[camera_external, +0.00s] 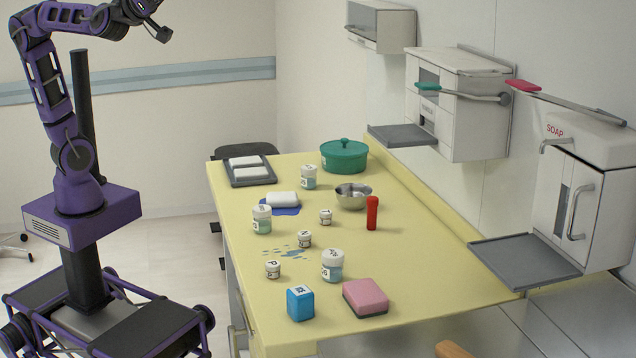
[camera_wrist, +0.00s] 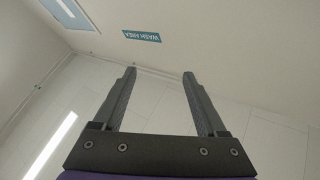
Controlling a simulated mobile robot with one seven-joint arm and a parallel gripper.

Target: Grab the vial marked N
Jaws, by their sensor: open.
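Three small white-capped vials stand upright on the yellow table. The middle one (camera_external: 304,239) bears a mark that looks like a sideways N or a Z; I cannot tell for sure. Another vial (camera_external: 326,216) seems marked T, and a third vial (camera_external: 273,269) seems marked P. My gripper (camera_external: 163,34) is raised high at the upper left, far from the table and the vials. In the wrist view my gripper (camera_wrist: 160,74) has its two fingers apart with nothing between them, facing the wall and ceiling; no vial shows there.
Larger labelled jars (camera_external: 332,266) (camera_external: 261,220) (camera_external: 309,177) stand around the vials on the table (camera_external: 410,290). A red bottle (camera_external: 372,214), steel bowl (camera_external: 353,197), blue box (camera_external: 300,304), pink sponge (camera_external: 365,298) and green pot (camera_external: 343,156) are there. Bluish spots (camera_external: 287,252) lie near the middle vial.

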